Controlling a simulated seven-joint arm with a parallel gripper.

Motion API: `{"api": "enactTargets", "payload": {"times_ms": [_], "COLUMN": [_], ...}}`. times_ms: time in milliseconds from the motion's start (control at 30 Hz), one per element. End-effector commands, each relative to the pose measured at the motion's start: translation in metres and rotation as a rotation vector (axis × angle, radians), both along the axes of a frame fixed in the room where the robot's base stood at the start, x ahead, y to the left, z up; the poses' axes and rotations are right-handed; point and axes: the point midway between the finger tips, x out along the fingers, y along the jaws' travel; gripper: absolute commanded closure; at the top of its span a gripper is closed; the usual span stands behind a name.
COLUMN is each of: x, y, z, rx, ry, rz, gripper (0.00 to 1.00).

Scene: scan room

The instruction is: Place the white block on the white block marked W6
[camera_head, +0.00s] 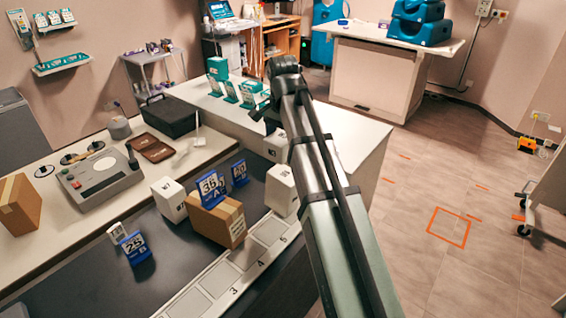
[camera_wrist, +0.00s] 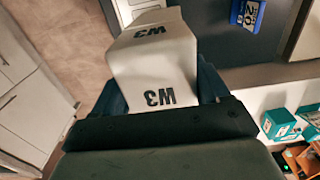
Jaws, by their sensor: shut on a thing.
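My gripper (camera_wrist: 160,88) is shut on a white block marked W3 (camera_wrist: 150,62), with a dark finger on each side of it. In the head view the held block (camera_head: 272,148) shows only in part beside my arm, which hides most of the gripper. Another white block (camera_head: 282,190) stands upright just below it on the dark counter strip; its marking cannot be read. I cannot tell whether the two touch. A white edge shows beyond the held block in the wrist view. A white block that seems marked W7 (camera_head: 169,199) stands further left.
A cardboard box (camera_head: 217,222) with blue number signs (camera_head: 212,188) stands between the two standing blocks. Numbered pale squares (camera_head: 247,257) line the front edge. Another blue sign (camera_head: 134,247) stands left, and green-and-white cards (camera_head: 230,92) stand behind.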

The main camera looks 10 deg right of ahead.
Motion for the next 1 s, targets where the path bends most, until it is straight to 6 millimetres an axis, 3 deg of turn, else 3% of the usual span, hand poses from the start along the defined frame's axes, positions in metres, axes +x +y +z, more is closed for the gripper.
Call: {"api": "enactTargets", "payload": {"times_ms": [533, 1000], "x": [-0.001, 0.000], "y": [0.000, 0.000], "z": [-0.055, -0.061], "rx": [0.000, 0.000], "ry": [0.001, 0.000], "rz": [0.002, 0.003], "gripper": [0.70, 0.70]}}
